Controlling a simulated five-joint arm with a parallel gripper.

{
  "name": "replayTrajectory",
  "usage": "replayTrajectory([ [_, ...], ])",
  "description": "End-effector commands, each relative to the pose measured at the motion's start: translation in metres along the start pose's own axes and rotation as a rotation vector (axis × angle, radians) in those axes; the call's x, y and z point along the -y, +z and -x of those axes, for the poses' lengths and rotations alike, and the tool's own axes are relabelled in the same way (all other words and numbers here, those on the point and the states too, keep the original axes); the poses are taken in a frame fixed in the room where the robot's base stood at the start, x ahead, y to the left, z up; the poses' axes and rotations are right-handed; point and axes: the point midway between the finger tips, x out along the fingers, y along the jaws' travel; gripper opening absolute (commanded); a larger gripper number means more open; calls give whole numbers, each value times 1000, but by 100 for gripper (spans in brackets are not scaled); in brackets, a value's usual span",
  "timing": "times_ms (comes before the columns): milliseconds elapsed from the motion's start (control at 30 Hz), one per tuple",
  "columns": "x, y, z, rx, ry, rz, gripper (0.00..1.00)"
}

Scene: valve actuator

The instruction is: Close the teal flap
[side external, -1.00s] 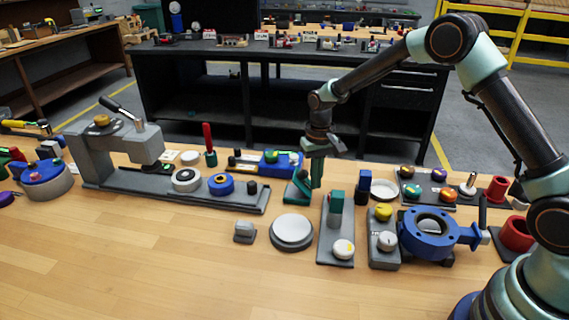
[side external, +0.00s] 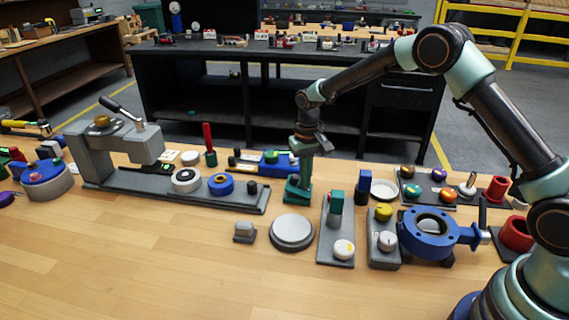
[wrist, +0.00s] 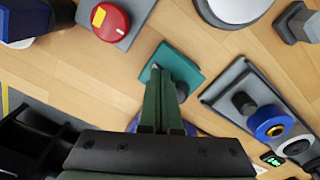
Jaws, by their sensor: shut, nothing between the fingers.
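The teal flap (side external: 297,194) is at the middle of the bench, behind the round grey plate. In the wrist view the teal piece (wrist: 181,62) shows as a square panel, partly covered by my fingers. My gripper (side external: 304,181) points down over it, with both green fingers side by side and nothing between them. In the wrist view the fingertips (wrist: 161,72) overlap the panel's near left part. I cannot tell whether they touch it, nor the flap's exact angle, because the fingers hide part of it.
A round grey plate (side external: 292,231) lies in front. A teal block on a grey base (side external: 336,203) stands close on the right. A long grey board with rings (side external: 206,187) lies on the left. A blue flanged valve (side external: 428,238) is farther right. The front bench is clear.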

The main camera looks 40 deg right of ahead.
Motion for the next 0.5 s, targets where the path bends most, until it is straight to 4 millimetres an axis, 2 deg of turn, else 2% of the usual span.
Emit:
replayTrajectory([
  [500,13,-7,2,-6,-2,4,0],
])
